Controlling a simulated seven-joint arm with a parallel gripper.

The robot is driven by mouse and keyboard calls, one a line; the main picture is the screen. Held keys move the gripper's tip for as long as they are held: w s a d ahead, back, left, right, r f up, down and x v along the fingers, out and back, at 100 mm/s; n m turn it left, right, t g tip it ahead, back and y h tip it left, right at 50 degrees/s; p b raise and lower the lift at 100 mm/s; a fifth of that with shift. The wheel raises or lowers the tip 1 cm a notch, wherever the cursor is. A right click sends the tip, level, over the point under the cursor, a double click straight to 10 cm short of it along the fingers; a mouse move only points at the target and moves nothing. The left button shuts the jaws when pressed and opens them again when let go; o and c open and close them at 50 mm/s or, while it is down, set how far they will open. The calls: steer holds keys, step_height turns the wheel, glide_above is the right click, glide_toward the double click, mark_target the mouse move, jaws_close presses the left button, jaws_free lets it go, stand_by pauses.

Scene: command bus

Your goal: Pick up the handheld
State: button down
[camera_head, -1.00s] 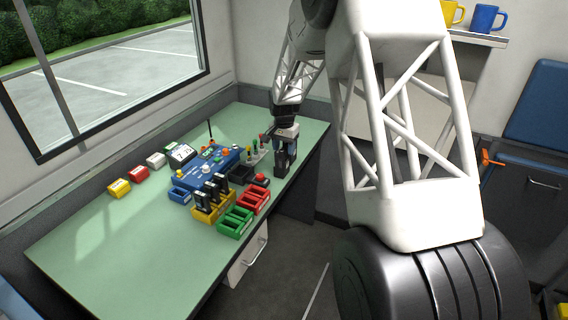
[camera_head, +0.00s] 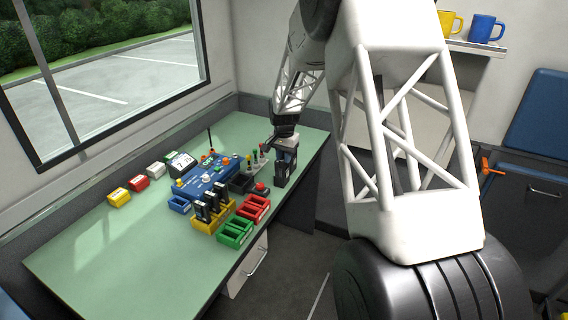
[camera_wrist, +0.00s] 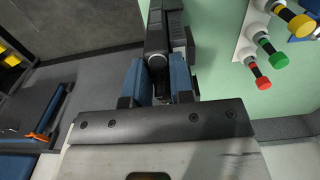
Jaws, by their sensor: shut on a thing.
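A dark handheld (camera_wrist: 156,38) is between the blue-padded fingers of my gripper (camera_wrist: 157,78) in the wrist view. The fingers press on it from both sides, and its lower part is hidden between them. In the head view my gripper (camera_head: 286,158) is over the right end of the green table, close to its edge. The dark shape there is small, and I cannot tell whether the handheld touches the table.
A yellow holder (camera_head: 208,226) with several upright dark units stands left of my gripper. Nearby are a blue console (camera_head: 203,182), red (camera_head: 254,208) and green (camera_head: 236,233) bins, and a rack of coloured knobs (camera_wrist: 257,50). The table's left part (camera_head: 95,255) is clear.

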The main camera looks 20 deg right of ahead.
steer(key=shift+r, duration=0.15)
steer(key=shift+r, duration=1.7)
steer(key=s+a+r, duration=0.1)
steer(key=s+a, duration=0.1)
steer(key=s, duration=1.3)
steer(key=shift+s+r, duration=0.15)
steer(key=shift+s, duration=0.25)
steer(key=shift+a, duration=0.1)
steer(key=shift+w, duration=0.1)
steer(key=w+a+r, duration=0.2)
steer(key=w+a, duration=0.4)
steer(key=w, duration=0.3)
steer(key=w+a+r, duration=0.2)
steer(key=w+a, duration=0.5)
steer(key=w, duration=0.2)
steer(key=shift+w+a, duration=0.2)
steer(key=shift+w, duration=0.05)
